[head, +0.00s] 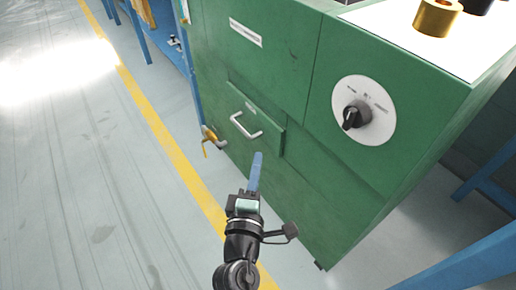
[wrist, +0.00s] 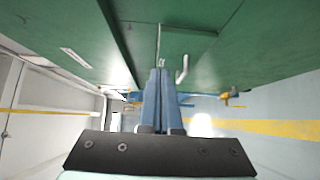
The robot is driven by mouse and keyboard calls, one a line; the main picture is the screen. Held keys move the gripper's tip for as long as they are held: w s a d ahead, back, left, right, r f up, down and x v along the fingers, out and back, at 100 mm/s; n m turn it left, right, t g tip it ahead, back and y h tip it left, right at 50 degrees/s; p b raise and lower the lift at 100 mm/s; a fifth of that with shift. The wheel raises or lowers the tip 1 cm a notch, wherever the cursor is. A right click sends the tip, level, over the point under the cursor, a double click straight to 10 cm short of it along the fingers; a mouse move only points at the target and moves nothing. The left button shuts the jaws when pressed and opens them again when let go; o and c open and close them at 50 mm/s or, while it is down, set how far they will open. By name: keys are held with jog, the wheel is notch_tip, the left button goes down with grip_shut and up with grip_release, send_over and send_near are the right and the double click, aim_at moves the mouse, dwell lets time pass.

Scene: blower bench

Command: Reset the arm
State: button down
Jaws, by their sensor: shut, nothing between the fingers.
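My gripper (head: 256,172) is shut and empty, with its blue fingers together. In the head view it points up the picture in front of the green cabinet (head: 262,75), just below the white drawer handle (head: 246,126). The wrist view shows the closed fingers (wrist: 158,98) in the middle. The cabinet (wrist: 215,55) fills the top of that view, with the handle (wrist: 182,69) right of the fingertips. I cannot tell the exact gap between fingers and cabinet.
A black rotary knob (head: 356,115) sits on a white dial at right. A yellow-handled valve (head: 208,136) projects at the cabinet's lower left. A brass cylinder (head: 437,17) stands on top. Blue frame legs (head: 470,262) are at lower right. Open floor (head: 80,190) lies left.

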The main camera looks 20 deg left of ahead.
jog(key=s, duration=0.5)
jog(key=w+d+r+m+t+h+p, duration=0.1)
jog(key=w+d+r+m+t+p, duration=0.2)
jog(key=r, duration=0.9)
jog(key=d+r+m+h+p, duration=0.1)
jog(key=d+r+m+h, duration=0.15)
jog(key=r+m, duration=0.65)
jog(key=w+d+r+m+t+h+p, duration=0.1)
jog(key=w+d+r+t+p, duration=0.15)
jog(key=r, duration=1.25)
jog(key=s+d+r+m+t+y+p, duration=0.15)
jog(key=s+r, duration=0.25)
jog(key=r, duration=0.5)
jog(key=s+r+m+t+p, duration=0.1)
jog(key=s+r+m+p, duration=0.2)
jog(key=r, duration=0.7)
jog(key=s+d+r+m+t+y+p, duration=0.15)
jog(key=s+r, duration=0.25)
jog(key=r, duration=0.5)
notch_tip(320, 180, up, 35)
jog(key=p, duration=3.6)
jog(key=shift+w+a+r+h, duration=0.15)
jog(key=shift+h, duration=0.2)
